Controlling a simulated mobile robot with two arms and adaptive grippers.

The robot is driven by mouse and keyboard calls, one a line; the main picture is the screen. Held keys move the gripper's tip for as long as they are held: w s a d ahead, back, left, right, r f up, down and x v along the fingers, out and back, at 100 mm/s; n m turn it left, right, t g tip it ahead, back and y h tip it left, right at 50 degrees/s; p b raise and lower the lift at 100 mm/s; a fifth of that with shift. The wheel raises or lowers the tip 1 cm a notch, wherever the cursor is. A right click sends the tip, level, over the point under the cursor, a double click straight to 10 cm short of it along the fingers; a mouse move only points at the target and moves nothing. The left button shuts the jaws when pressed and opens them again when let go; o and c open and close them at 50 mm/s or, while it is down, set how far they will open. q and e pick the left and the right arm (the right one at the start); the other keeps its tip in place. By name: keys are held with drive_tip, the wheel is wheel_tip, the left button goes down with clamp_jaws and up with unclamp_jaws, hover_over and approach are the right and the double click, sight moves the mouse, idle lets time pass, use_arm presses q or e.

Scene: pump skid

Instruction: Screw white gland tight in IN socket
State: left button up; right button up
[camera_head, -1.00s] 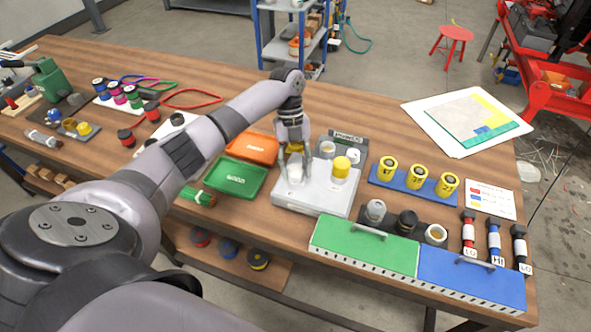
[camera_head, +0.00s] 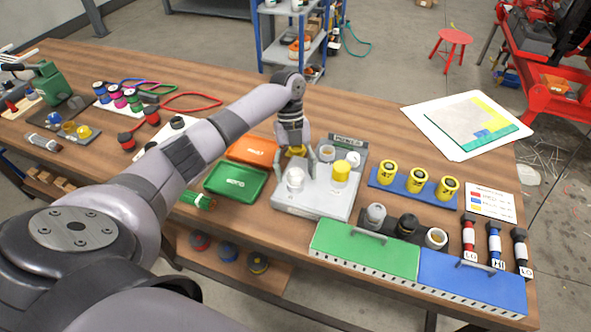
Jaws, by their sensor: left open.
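The white gland (camera_head: 295,179) stands upright at the left front of the light grey pump box (camera_head: 312,205). Its socket is hidden under it, and I cannot read an IN label or tell how tight the gland sits. My left gripper (camera_head: 296,157) is open and empty, just above and behind the white gland, with its fingers apart from it. A yellow gland (camera_head: 341,171) stands to the right on the same box. A grey open socket (camera_head: 327,153) and a smaller white piece (camera_head: 353,158) are at its back. My right gripper is not in view.
A green tray (camera_head: 236,180) and an orange tray (camera_head: 252,151) lie left of the box. Yellow cylinders stand on a blue rack (camera_head: 400,182) to the right. A green case (camera_head: 363,250) and a blue case (camera_head: 470,280) line the front edge. The wood behind the box is free.

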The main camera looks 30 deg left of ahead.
use_arm(q)
drive_tip(key=n+p, duration=0.1)
drive_tip(key=p, duration=0.1)
drive_tip(key=n+p, duration=0.2)
drive_tip(key=shift+s+r+t+h, duration=0.1)
drive_tip(key=shift+r+t+h, duration=0.1)
drive_tip(key=shift+t+h, duration=0.2)
drive_tip(key=shift+f+n+t+p, duration=0.15)
drive_tip(key=shift+n+t+p, duration=0.15)
drive_tip(key=shift+n+p, duration=0.4)
drive_tip(key=n+t+p, duration=0.1)
drive_tip(key=n+p, duration=0.2)
drive_tip(key=shift+h, duration=0.3)
drive_tip(key=shift+n+t+p, duration=0.4)
drive_tip(key=shift+n+p, duration=0.5)
drive_tip(key=shift+f, duration=0.1)
